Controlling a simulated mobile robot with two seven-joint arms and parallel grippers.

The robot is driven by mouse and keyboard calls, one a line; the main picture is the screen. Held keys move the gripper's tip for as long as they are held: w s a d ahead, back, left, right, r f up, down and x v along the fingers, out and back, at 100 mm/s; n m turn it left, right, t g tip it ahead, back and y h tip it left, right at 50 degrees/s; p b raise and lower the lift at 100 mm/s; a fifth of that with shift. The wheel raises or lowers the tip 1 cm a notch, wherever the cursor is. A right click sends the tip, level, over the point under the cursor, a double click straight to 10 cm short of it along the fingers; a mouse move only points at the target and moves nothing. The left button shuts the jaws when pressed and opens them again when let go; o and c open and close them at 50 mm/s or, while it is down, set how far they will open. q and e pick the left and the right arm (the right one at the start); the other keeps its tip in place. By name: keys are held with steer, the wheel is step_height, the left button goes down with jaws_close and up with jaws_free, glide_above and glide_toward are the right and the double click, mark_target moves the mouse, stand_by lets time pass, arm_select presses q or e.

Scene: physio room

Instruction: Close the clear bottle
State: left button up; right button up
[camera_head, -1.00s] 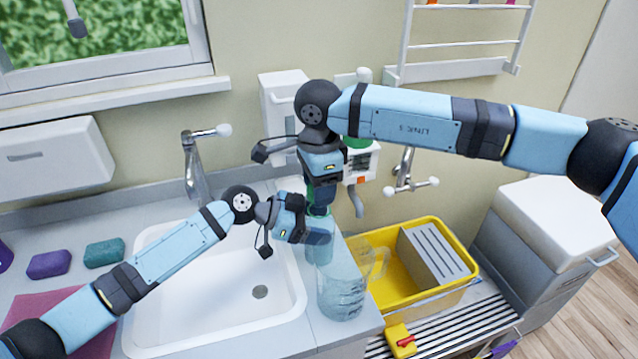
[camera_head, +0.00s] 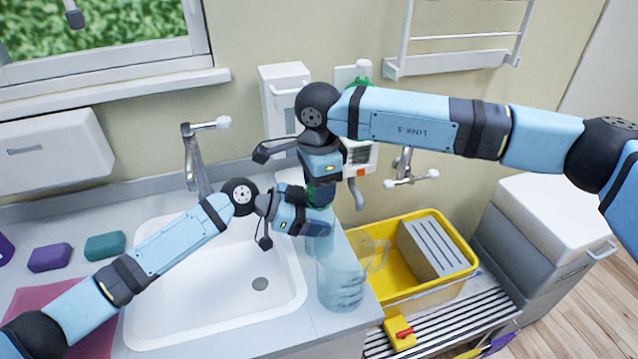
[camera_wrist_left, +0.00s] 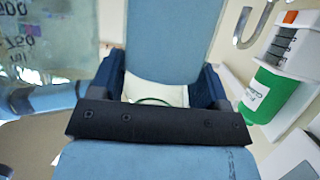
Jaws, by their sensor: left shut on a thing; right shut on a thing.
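The clear bottle (camera_head: 318,246) is a pale, see-through blue-tinted shape at the sink's right rim, partly hidden by my grippers. My left gripper (camera_head: 318,228) comes from the left over the sink and is shut on the bottle's upper part from the side. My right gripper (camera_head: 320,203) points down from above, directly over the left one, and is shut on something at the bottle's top. A trace of green shows there, but the fingers hide most of it. Whether the cap is seated cannot be told. The left wrist view is mostly filled by gripper parts.
A clear measuring jug (camera_head: 343,285) stands just in front of the bottle; it also shows in the left wrist view (camera_wrist_left: 40,45). A yellow crate (camera_head: 400,290) is to the right. The white sink (camera_head: 215,325) lies left. Wall dispensers and taps are behind.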

steer(key=shift+f, duration=0.55)
arm_select(q)
steer(key=c, duration=0.4)
steer(key=shift+c, duration=0.2)
arm_select(e)
steer(key=m, duration=0.3)
steer(key=o, duration=0.9)
steer(key=shift+r, duration=0.1)
